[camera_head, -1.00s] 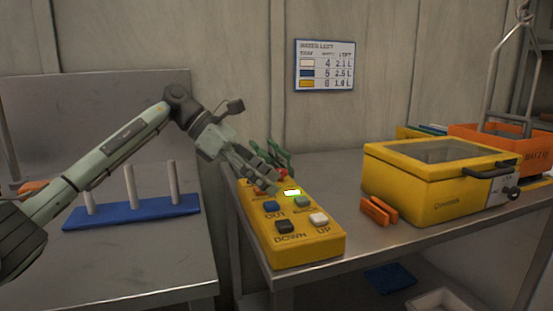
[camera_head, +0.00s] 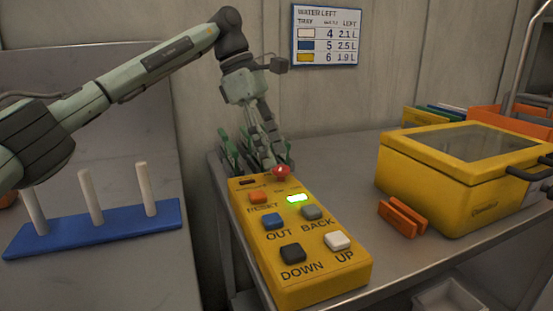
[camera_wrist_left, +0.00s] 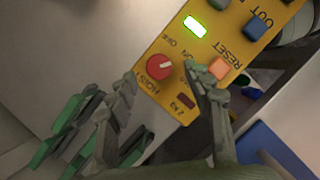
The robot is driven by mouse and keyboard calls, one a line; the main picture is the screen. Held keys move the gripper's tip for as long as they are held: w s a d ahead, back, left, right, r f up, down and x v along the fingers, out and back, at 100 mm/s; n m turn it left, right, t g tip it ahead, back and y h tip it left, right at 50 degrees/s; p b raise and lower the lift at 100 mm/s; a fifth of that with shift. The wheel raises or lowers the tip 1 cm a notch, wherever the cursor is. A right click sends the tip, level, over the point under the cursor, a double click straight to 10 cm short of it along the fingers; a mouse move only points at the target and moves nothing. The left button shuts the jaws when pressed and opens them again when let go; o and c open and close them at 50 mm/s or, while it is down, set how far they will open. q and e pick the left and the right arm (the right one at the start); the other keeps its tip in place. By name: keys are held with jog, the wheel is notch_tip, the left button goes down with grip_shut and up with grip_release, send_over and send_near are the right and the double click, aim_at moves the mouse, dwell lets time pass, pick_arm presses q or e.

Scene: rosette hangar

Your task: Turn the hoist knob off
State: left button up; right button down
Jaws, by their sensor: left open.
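The red hoist knob (camera_head: 281,173) sits at the far end of a yellow control box (camera_head: 318,272). In the left wrist view the knob (camera_wrist_left: 159,67) shows a white mark pointing right, roughly towards the ON lettering; OFF is printed beside it. My left gripper (camera_head: 266,160) reaches down over the far end of the box. In the left wrist view my left gripper (camera_wrist_left: 161,76) is open, with one fingertip on each side of the knob in the picture. I cannot tell whether they touch it. My right gripper is not in view.
A green-lit display (camera_head: 297,198) and several push buttons, including an orange RESET button (camera_head: 258,197), are near the knob. A yellow case (camera_head: 430,195) and orange clips (camera_head: 402,217) stand to the right. A blue peg rack (camera_head: 118,229) is on the left.

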aim_at(281, 174)
pick_arm(q)
jog(key=shift+x, duration=1.35)
jog(key=c, duration=1.2)
